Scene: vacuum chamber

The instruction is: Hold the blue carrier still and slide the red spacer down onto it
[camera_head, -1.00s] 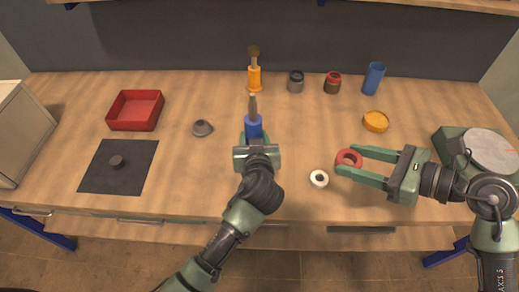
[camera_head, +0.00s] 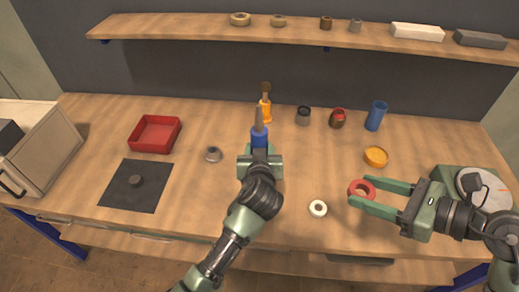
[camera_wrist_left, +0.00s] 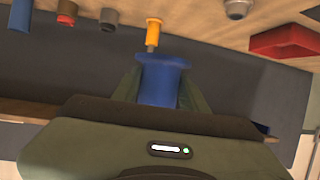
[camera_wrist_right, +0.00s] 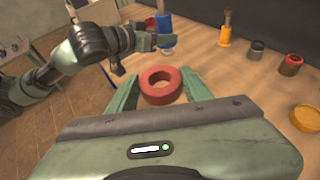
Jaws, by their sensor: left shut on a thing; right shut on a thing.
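The red spacer (camera_head: 352,190) is a thick ring. My right gripper (camera_head: 361,193) is shut on it near the table's right front, well to the right of the carrier and apart from it. In the right wrist view, the spacer (camera_wrist_right: 160,99) sits between the fingertips, its hole visible, with the carrier (camera_wrist_right: 164,23) beyond.
A white ring (camera_head: 318,209) lies on the table between my arms. The orange stand (camera_head: 265,112), dark cup (camera_head: 303,117), blue cup (camera_head: 376,116) and orange dish (camera_head: 376,157) stand behind. A red tray (camera_head: 154,148) and black mat (camera_head: 118,196) lie left. A shelf (camera_head: 200,29) spans the back.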

